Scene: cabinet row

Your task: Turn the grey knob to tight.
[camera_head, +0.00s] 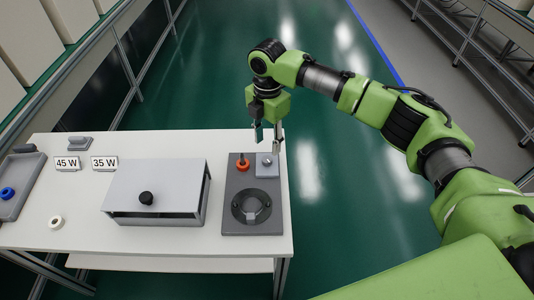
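A dark grey panel (231,218) lies at the right end of the white table. On its back right corner is a light grey square block (267,170), with a small grey knob-like part on top. Which part is the task's grey knob is hard to tell at this size. My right gripper (268,138) points down just behind and above this block. Its two fingers are apart with nothing seen between them. It looks clear of the block, though the gap is hard to judge. My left gripper is out of view.
An orange knob (242,162) stands left of the block, and a dark round recess (251,207) lies in front. A grey box-like cover (155,185) with a black knob stands left of the panel. Labels and a tray (20,200) are farther left. Green floor is open behind.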

